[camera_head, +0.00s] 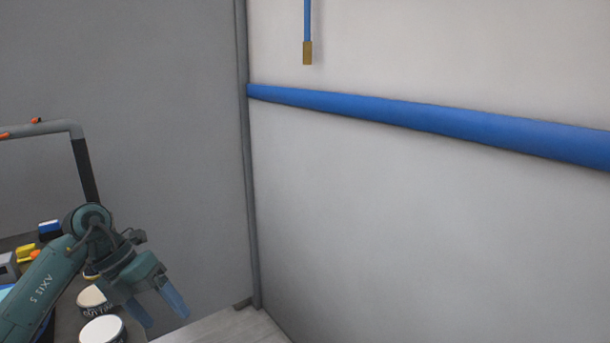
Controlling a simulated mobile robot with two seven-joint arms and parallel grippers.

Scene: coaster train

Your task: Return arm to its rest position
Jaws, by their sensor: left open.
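My left arm comes in from the lower left. It is dark teal, with "AXIS 5" printed on a link. My left gripper (160,309) is open, its two blue translucent fingers apart and pointing down to the right. Nothing is between the fingers. The gripper is just right of two round white-topped tins (103,330), over the edge of a dark surface. My right gripper is not in view.
Small yellow (27,252) and blue (50,230) items stand on the dark surface at the left, partly hidden by my arm. A grey frame (40,130) rises behind. A grey wall, a pale wall with a blue rail (430,118) and a hanging blue cord (307,30) fill the right.

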